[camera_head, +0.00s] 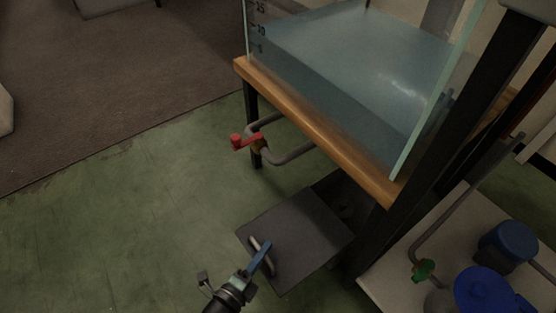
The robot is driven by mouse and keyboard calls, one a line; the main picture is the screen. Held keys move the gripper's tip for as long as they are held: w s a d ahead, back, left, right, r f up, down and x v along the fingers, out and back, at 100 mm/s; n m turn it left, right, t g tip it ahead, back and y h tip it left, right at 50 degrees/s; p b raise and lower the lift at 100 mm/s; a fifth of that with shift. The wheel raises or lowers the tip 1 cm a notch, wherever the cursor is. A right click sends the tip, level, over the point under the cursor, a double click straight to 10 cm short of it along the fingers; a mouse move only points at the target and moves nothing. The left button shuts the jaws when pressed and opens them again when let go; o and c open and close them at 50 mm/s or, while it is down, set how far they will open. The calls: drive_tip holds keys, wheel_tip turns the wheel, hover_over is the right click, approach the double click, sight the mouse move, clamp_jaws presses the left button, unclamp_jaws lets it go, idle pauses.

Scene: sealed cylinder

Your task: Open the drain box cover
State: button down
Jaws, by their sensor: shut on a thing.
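The drain box cover (298,232) is a flat dark grey plate on the floor, under the edge of the water tank's table. It has a light metal handle (262,262) near its left front edge. My gripper (262,254) comes from the bottom of the view, and its blue finger reaches the handle. It is shut on the handle. The cover looks slightly tilted or shifted over a dark box (345,200) behind it; how far it is lifted I cannot tell. The other finger is partly hidden.
A glass water tank (350,70) stands on a wooden-edged table (310,122) above. A pipe with a red valve (247,142) sticks out below it. Blue containers (485,292) and a green valve (423,270) are at the right. Green floor at the left (120,230) is clear.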

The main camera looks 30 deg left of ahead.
drive_tip(key=s, duration=0.1)
drive_tip(key=s+a, duration=0.1)
drive_tip(key=s, duration=0.1)
drive_tip(key=shift+s+a, duration=0.15)
drive_tip(key=shift+s, duration=0.15)
drive_tip(key=c, duration=0.8)
unclamp_jaws()
drive_tip(key=shift+c, duration=0.2)
drive_tip(key=s+r+p, duration=0.2)
drive_tip(key=s+p, duration=0.1)
drive_tip(key=s, duration=0.9)
drive_tip(key=shift+s+d+r, duration=0.15)
drive_tip(key=shift+s+d, duration=0.2)
